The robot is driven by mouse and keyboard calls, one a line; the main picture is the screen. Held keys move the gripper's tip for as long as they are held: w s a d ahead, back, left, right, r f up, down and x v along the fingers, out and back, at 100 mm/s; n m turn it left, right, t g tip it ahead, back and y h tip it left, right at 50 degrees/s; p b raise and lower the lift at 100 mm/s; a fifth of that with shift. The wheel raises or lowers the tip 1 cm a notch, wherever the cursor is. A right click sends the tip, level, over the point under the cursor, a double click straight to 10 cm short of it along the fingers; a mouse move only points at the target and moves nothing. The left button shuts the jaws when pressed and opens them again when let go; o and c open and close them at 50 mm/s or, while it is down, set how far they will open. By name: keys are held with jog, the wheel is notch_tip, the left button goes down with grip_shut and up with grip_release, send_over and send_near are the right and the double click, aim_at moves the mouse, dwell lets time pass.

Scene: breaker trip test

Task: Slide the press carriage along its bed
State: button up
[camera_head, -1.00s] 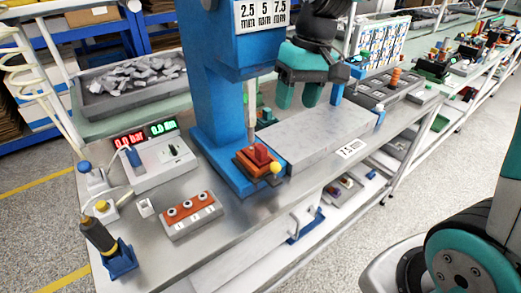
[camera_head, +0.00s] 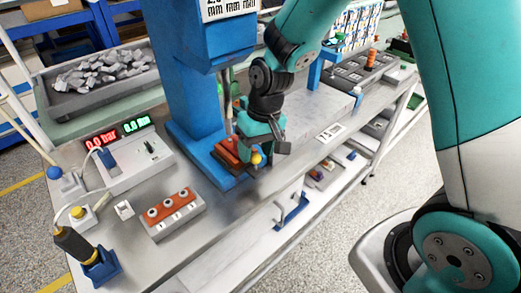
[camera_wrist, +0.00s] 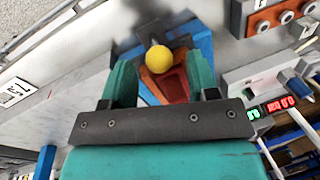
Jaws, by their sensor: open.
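The press carriage (camera_head: 230,153) is an orange-red block with a yellow ball knob (camera_head: 256,158) at its front. My gripper (camera_head: 266,146) is open just above and beside the knob and hides part of the carriage. In the wrist view, the yellow knob (camera_wrist: 159,59) shows between my two teal fingers, near their tips, with the orange carriage (camera_wrist: 172,82) behind it. I cannot tell whether a finger touches the knob.
The blue press column (camera_head: 185,70) stands directly behind the carriage. A grey control box (camera_head: 135,160) with red and green displays and a three-button box (camera_head: 172,213) stand to the left. A small blue post (camera_head: 314,70) stands at the bed's far end.

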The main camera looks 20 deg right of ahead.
jog(key=shift+a+f, duration=0.1)
jog(key=shift+f, duration=0.5)
